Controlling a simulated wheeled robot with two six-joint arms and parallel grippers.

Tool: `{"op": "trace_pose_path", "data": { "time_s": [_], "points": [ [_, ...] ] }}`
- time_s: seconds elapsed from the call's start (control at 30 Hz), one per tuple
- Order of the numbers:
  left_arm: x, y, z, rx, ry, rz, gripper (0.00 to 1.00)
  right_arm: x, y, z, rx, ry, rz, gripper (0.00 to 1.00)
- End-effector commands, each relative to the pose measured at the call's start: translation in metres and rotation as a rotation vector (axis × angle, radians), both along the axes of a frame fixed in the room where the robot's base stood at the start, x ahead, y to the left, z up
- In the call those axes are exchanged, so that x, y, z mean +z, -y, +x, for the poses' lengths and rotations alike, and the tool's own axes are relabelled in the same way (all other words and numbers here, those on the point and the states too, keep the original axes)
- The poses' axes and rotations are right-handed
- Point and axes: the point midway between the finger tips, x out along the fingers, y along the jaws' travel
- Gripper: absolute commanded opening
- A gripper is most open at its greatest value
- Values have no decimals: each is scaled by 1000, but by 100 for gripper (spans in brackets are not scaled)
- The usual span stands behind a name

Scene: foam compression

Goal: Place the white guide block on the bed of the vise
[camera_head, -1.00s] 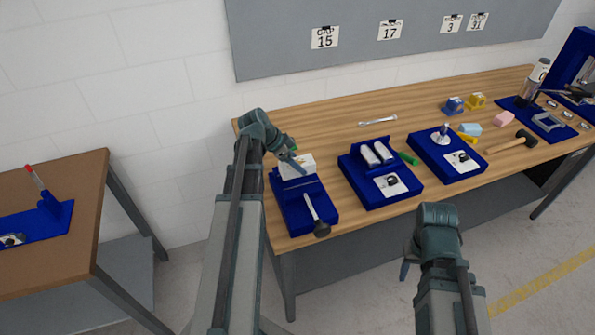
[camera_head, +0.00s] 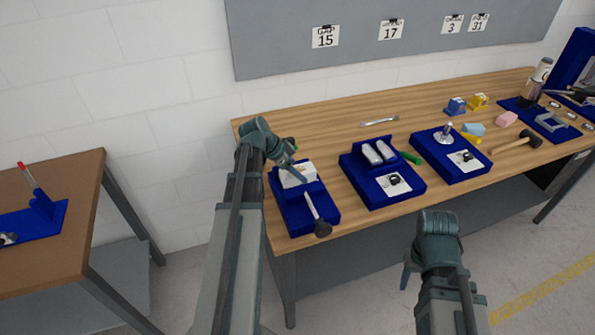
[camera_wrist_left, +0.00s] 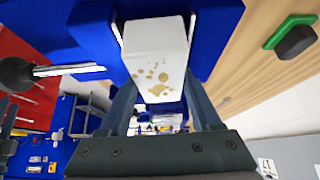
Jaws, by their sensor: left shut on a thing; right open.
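The white guide block (camera_head: 296,178) is at the far end of the blue vise (camera_head: 312,218), at the left end of the long bench. My left gripper (camera_head: 291,166) is shut on the block from above. In the left wrist view the block (camera_wrist_left: 156,45), with brownish spots on its face, sits between the fingers of my left gripper (camera_wrist_left: 155,85), against the blue vise body (camera_wrist_left: 70,30). I cannot tell whether the block touches the bed. The vise's metal bar with a black knob (camera_head: 322,229) points toward the bench's front edge. My right gripper (camera_head: 405,275) is open, low in front of the bench.
Right of the vise stands a blue fixture (camera_head: 383,185) with two light rounded parts, then another blue fixture (camera_head: 450,157) with a metal post. A green-handled item (camera_head: 411,158), a wrench (camera_head: 379,121) and a mallet (camera_head: 516,142) lie on the bench. A brown side table (camera_head: 60,240) stands left.

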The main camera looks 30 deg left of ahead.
Motion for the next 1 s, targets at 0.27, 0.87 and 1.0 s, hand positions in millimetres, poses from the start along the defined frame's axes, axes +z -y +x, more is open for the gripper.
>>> {"op": "trace_pose_path", "data": {
  "time_s": [0.27, 0.87, 1.0],
  "points": [
    [-1, 1, -3, -8, -10, 7, 95, 1, 0, 0, 0, 0, 0, 50],
    [83, -26, -34, -3, -6, 4, 95, 84, 0, 0, 1, 0, 0, 50],
    [98, -33, -42, -2, -7, 3, 95, 99, 0, 0, -3, 0, 1, 50]
  ]
}}
